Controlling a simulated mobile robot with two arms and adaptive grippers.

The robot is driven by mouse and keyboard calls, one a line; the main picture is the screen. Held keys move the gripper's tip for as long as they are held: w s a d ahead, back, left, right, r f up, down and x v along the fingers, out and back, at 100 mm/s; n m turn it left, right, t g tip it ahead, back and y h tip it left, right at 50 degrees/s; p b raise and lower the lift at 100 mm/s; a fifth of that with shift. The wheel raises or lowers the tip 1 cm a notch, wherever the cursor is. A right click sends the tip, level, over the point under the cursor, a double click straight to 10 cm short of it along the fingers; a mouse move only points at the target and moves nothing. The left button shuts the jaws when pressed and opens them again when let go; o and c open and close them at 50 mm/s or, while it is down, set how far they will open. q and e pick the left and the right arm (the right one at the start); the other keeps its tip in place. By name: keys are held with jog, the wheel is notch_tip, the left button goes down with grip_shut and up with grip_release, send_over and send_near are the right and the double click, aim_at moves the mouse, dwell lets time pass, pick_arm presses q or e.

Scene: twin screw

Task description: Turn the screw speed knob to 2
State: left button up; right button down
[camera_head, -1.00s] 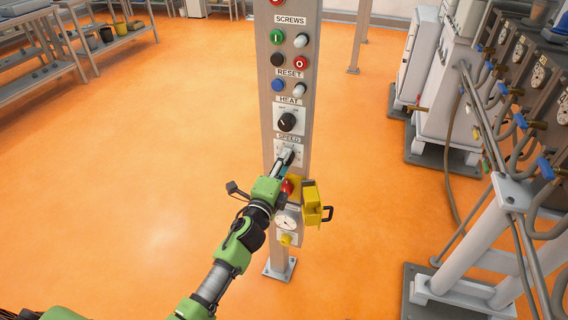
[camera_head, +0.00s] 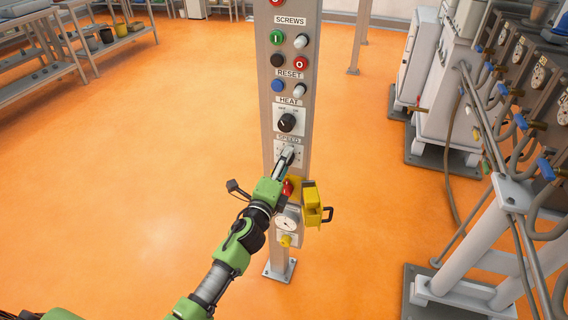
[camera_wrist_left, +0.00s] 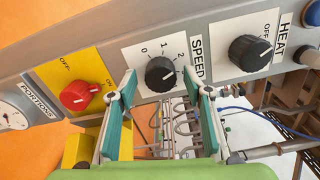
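The speed knob (camera_wrist_left: 160,74) is a black dial on a white plate in the wrist view, with 0, 1 and 2 printed around it and the SPEED label to its right. Its white mark is on its right side; I cannot tell exactly which number it meets. My left gripper (camera_wrist_left: 160,86) is open, with one teal-padded finger on each side of the knob in this view and a gap between each finger and the knob. In the head view my left gripper (camera_head: 285,158) is at the speed plate and hides the knob. My right gripper is not in view.
The heat knob (camera_head: 287,122) is just above on the grey post (camera_head: 268,90), with several buttons higher up. A yellow box (camera_head: 311,204) juts out below. Machines with hoses stand at the right.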

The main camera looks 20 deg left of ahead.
pick_arm(q)
jog(key=s, duration=1.2)
jog(key=shift+a, duration=0.2)
jog(key=s+f+n+g, duration=0.3)
jog(key=s+f, duration=0.1)
jog(key=f, duration=0.8)
jog(key=s+a+f+n+g, duration=0.15)
jog(key=s+f, duration=0.25)
jog(key=f, duration=0.7)
jog(key=s+f+n+g, duration=0.4)
jog(key=f, duration=0.8)
jog(key=s+f+n+g, duration=0.2)
jog(key=s+f, duration=0.4)
jog(key=s, duration=0.6)
jog(key=s+a+f+n+g, duration=0.1)
jog(key=s+f+n+g, duration=0.2)
jog(key=s+f, duration=0.4)
jog(key=s+a+f+n+g, duration=0.1)
jog(key=s+f+n+g, duration=0.2)
jog(key=s, duration=1.4)
notch_tip(320, 180, down, 4)
jog(key=shift+f+n+y, duration=0.25)
jog(key=shift+n+y, duration=0.05)
jog(key=shift+n, duration=0.55)
